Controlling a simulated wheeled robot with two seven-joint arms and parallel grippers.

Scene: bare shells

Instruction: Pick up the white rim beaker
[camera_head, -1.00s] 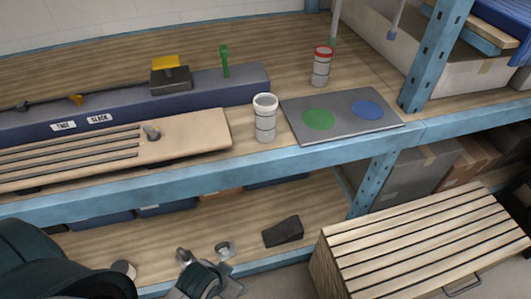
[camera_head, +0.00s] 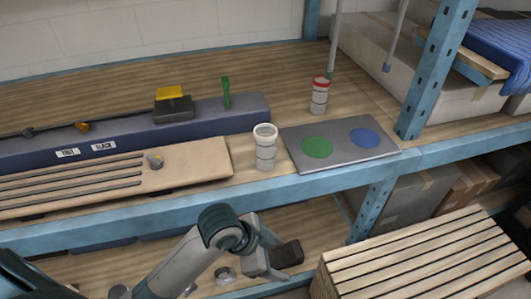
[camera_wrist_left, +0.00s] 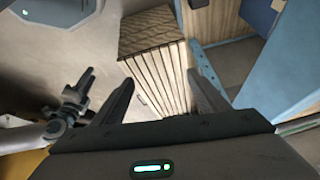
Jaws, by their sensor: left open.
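The white rim beaker (camera_head: 265,150) stands upright on the upper shelf near its front edge, between the beige grooved board and the grey plate. A similar beaker with a red rim (camera_head: 320,96) stands farther back. My left gripper (camera_head: 270,262) is below the upper shelf's front edge, lower than the white rim beaker and apart from it. In the left wrist view its two fingers (camera_wrist_left: 160,98) are spread with nothing between them. My right gripper (camera_wrist_left: 77,97) shows small at the left of that view; its jaw state is unclear. The beaker is not visible there.
The grey plate (camera_head: 372,148) has green and blue discs. The grooved board (camera_head: 205,165) and dark blue bar (camera_head: 250,110) lie left of the beaker. A blue post (camera_head: 432,75) stands right. A slatted crate (camera_head: 420,255) is below.

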